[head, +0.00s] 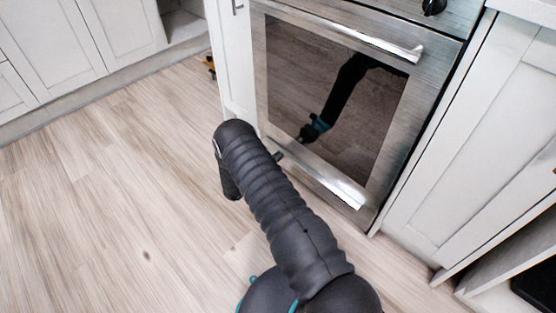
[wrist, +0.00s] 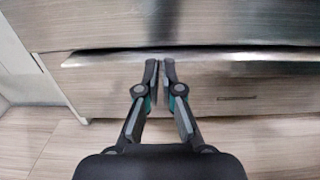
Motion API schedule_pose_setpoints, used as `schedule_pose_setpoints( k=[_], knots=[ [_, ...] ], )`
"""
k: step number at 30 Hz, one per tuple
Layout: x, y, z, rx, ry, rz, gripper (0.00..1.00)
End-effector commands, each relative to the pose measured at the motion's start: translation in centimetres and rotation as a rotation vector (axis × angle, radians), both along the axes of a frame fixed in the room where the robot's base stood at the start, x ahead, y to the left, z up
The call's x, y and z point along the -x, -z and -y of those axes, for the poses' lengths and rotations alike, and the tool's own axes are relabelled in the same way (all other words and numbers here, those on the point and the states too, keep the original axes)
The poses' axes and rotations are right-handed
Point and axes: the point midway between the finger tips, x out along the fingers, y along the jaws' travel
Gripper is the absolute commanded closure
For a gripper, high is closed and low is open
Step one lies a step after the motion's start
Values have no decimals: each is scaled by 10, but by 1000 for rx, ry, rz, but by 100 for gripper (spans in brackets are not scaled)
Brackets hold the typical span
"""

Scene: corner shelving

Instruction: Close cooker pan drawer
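The cooker has a dark glass oven door (head: 340,95) with a bar handle (head: 350,32) along its top. Below it, the pan drawer (head: 335,183) shows as a bright metallic strip, partly hidden behind my arm. In the wrist view the drawer front (wrist: 240,95) spans the picture, with a dark gap along its top edge; how far out it stands I cannot tell. My gripper (wrist: 159,64) is at the drawer's top edge, fingertips together with only a thin slit between them and nothing seen held. Contact is unclear. In the head view my arm mostly hides the gripper.
White cabinets (head: 490,150) stand right of the cooker, with an open dark compartment (head: 540,285) at lower right. More white cabinets (head: 75,45) line the back left. The wooden floor (head: 110,200) is clear on the left.

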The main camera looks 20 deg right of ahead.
Motion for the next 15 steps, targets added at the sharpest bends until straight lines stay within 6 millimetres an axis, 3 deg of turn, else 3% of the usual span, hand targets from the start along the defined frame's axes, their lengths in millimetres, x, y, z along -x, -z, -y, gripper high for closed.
schedule_pose_setpoints(
  k=[2, 8, 15],
  knots=[
    [-3, -1, 7, -5, 6, 8, 100],
    [-1, -1, 3, -5, 8, 9, 100],
    [11, 1, -37, -1, 1, 3, 100]
  ],
)
